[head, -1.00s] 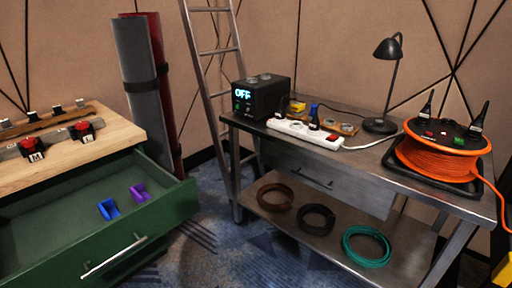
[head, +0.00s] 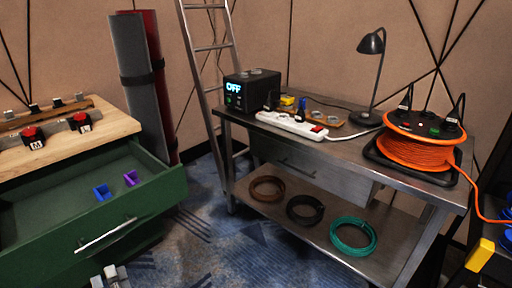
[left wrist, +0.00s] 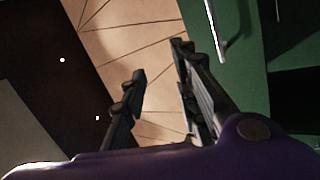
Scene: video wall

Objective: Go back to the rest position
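My left gripper (head: 110,276) shows at the bottom edge of the head view, in front of the open green drawer. In the left wrist view my left gripper (left wrist: 160,66) has its two dark fingers apart with nothing between them.
The open green drawer (head: 150,200) holds a blue clip (head: 101,193) and a purple clip (head: 131,178). A steel table (head: 350,152) carries a power station (head: 250,92), a white power strip (head: 292,125), a lamp (head: 371,44) and an orange cable reel (head: 420,152). Carpet between is clear.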

